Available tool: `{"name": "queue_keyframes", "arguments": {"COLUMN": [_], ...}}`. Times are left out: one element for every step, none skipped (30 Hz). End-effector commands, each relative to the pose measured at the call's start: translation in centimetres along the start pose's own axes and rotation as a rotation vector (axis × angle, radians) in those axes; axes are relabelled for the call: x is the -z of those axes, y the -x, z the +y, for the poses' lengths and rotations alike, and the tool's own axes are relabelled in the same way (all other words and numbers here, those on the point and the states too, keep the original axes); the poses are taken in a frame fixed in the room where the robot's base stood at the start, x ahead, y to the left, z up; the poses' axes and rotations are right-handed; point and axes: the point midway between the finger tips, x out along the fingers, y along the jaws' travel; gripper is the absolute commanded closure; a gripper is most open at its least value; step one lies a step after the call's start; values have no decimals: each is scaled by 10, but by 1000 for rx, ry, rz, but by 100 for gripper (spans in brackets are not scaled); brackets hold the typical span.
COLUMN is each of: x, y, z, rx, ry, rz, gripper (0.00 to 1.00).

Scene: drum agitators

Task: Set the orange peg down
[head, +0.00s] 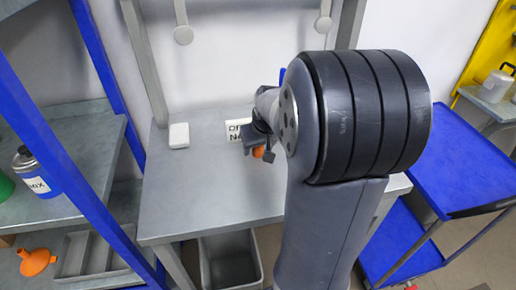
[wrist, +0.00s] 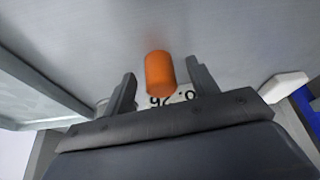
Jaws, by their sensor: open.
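The orange peg (wrist: 159,73) is a short cylinder between the two fingers of my gripper (wrist: 161,88) in the wrist view. The fingers are open, with a gap on both sides of the peg. In the head view only a small part of the peg (head: 258,152) shows below my gripper (head: 256,142), over the grey table (head: 200,205). I cannot tell for certain whether the peg's base touches the table. My arm hides part of the table.
A white block (head: 179,135) lies at the table's left. A lettered white sign (head: 237,128) stands behind my gripper. A blue-framed shelf (head: 75,125) is at left, a blue cart (head: 455,165) at right. A grey bin (head: 231,262) sits below. The table's front left is clear.

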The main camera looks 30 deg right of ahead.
Motion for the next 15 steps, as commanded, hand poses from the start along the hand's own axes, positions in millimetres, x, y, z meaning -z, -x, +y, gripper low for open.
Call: {"name": "queue_keyframes", "arguments": {"x": [0,0,0,0,0,0,0,0,0,0,0,0,0,0,0], "y": [-1,-2,-2,-1,-1,-1,-1,-1,-1,-1,-1,-1,-1,-1,-1], "z": [0,0,0,0,0,0,0,0,0,0,0,0,0,0,0], "rx": [0,0,0,0,0,0,0,0,0,0,0,0,0,0,0], "ry": [0,0,0,0,0,0,0,0,0,0,0,0,0,0,0], "rz": [1,1,1,2,1,1,1,1,1,1,1,1,1,1,1], "gripper": [44,44,44,44,44,44,45,47,51,53,56,59,61,64,67]}}
